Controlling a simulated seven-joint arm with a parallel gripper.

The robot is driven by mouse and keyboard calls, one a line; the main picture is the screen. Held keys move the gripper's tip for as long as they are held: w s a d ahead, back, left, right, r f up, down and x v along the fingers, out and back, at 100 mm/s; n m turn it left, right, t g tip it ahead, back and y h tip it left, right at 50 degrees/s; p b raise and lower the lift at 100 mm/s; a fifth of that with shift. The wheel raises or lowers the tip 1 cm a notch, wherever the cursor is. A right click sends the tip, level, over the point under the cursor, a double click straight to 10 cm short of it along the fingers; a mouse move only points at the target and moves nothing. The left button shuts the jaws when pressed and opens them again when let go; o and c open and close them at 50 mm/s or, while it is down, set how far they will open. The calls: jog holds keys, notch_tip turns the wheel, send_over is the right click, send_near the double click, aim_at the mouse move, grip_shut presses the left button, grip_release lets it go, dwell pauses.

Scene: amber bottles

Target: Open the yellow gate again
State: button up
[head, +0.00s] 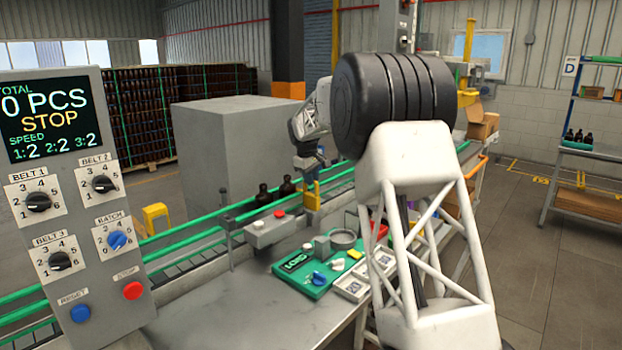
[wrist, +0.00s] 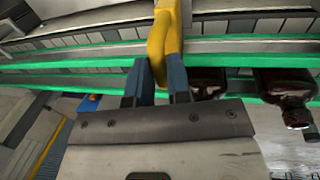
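The yellow gate (wrist: 160,40) shows in the wrist view as a bent yellow bar reaching over the green rail from the top edge. My gripper (wrist: 160,72) has its two blue fingers on either side of the bar, and the bar appears to fill the space between them. In the head view the gate (head: 312,186) stands at the conveyor, with my gripper (head: 308,170) at its upper part. Two dark amber bottles (wrist: 208,82) (wrist: 285,90) are beside the gate. They also show in the head view (head: 263,196) (head: 286,188). I cannot tell whether the gate blocks the belt.
A green-railed conveyor (head: 210,236) runs behind the grey worktable (head: 245,310). A green tray (head: 290,272) with small parts lies on the table near a grey box with a red button (head: 279,213). The control panel (head: 85,190) at left reads STOP.

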grip_shut()
jog(key=shift+s, duration=0.1)
jog(key=s+d, duration=0.4)
jog(key=shift+s+d, duration=0.25)
jog(key=shift+d, duration=0.1)
jog(key=o, duration=0.6)
grip_release()
jog(key=shift+c, duration=0.2)
jog(key=shift+r, duration=0.15)
notch_tip(320, 180, up, 7)
jog(key=s+a, duration=0.1)
jog(key=shift+r, duration=0.2)
jog(key=shift+s, duration=0.1)
